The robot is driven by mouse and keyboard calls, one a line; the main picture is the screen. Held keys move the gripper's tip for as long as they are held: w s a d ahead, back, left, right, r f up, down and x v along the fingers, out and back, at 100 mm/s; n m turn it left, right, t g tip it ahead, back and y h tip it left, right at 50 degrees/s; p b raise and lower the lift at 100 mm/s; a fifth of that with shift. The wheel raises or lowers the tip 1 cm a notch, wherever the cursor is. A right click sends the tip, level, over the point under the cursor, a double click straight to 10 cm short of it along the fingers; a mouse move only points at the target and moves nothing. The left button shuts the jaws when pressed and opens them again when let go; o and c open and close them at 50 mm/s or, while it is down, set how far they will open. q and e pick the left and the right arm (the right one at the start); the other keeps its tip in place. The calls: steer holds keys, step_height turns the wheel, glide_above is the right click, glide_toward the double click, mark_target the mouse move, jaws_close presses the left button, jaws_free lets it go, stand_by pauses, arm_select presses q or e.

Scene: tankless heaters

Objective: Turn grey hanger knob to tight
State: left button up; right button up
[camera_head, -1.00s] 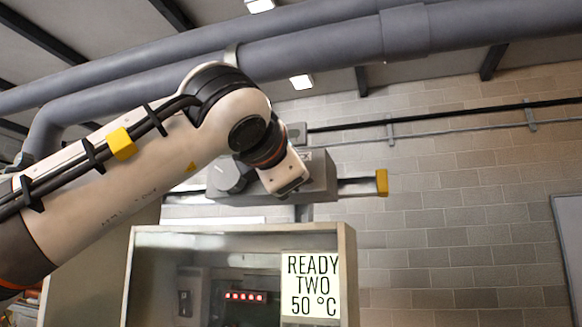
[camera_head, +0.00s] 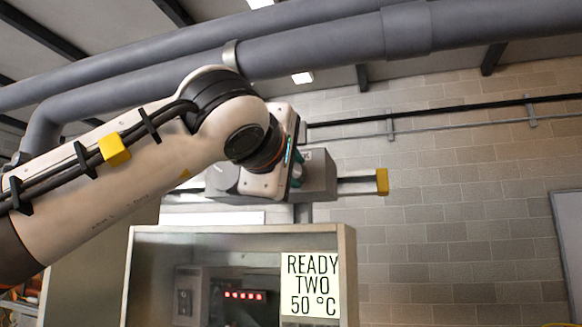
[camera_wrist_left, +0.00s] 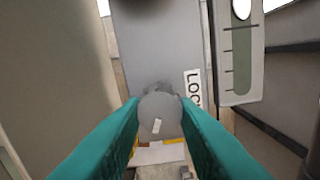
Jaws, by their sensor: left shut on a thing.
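The grey hanger knob (camera_wrist_left: 160,117) is a round disc with a short, slightly tilted white mark, seen in the left wrist view. My left gripper (camera_wrist_left: 160,108) has its two teal fingers on either side of the knob and is shut on it. In the head view, my left gripper (camera_head: 297,171) is in front of a grey box (camera_head: 320,175) below the pipes, and the held knob is hidden there. Beside the knob is a white label (camera_wrist_left: 192,88) starting "LOC", the rest hidden. My right gripper is not in view.
A yellow-ended bar (camera_head: 382,181) sticks out right of the box. Below stands a cabinet (camera_head: 348,260) with a "READY TWO 50 °C" sign (camera_head: 310,285). Thick grey pipes (camera_head: 330,45) run above. A gauge (camera_wrist_left: 241,60) is near the knob.

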arm_select(q)
steer(key=shift+f, duration=0.1)
stand_by(0.4)
steer(key=o, duration=1)
steer(key=shift+c, duration=0.2)
steer(key=shift+s+d, duration=0.1)
steer(key=shift+s, duration=0.2)
steer(key=b+v, duration=0.6)
steer(key=v, duration=0.5)
steer(key=shift+s, duration=0.25)
